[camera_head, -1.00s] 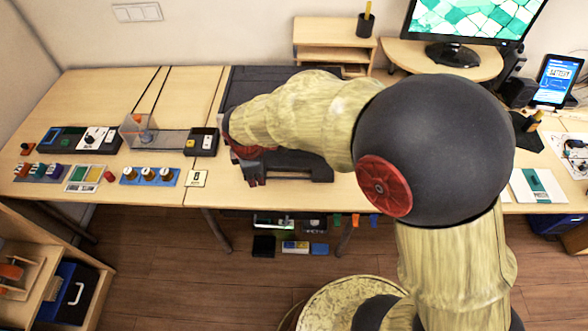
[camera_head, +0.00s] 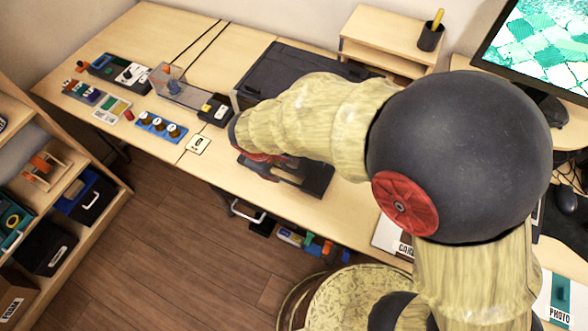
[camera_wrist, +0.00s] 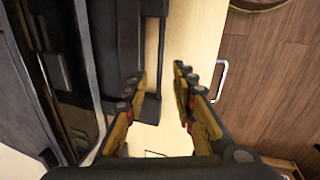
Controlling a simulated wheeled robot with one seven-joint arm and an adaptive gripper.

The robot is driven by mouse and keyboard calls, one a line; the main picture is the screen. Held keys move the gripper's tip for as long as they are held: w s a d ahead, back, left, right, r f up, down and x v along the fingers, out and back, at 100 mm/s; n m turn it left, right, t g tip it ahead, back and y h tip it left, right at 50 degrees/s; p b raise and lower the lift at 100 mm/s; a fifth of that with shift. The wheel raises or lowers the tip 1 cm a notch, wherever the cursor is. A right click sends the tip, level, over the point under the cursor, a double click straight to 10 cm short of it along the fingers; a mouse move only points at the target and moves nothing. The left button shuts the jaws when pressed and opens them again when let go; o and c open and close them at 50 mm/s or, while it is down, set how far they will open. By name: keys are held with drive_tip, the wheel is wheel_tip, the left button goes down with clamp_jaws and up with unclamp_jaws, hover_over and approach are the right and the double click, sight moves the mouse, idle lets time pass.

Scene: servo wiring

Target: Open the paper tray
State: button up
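The dark printer (camera_head: 290,72) stands on the desk in the head view, partly hidden behind my arm. A low dark tray part (camera_head: 322,183) sticks out at its front, towards the desk's front edge. The printer body (camera_wrist: 105,45) fills the left of the wrist view, with a dark bar (camera_wrist: 153,55) along its front side. My gripper (camera_wrist: 160,75) is open, its two yellow-and-black fingers apart with bare desk visible between them. The fingertips are close to the dark bar; I cannot tell whether they touch it. In the head view my arm hides most of the gripper.
A white drawer handle (camera_wrist: 219,82) lies right of my fingers, below the desk edge. The floor (camera_head: 190,230) in front is clear.

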drive_tip(key=shift+m, duration=0.6)
drive_tip(key=b+x, duration=0.3)
drive_tip(key=x, duration=0.5)
drive_tip(key=shift+a, duration=0.15)
clamp_jaws()
idle(0.5)
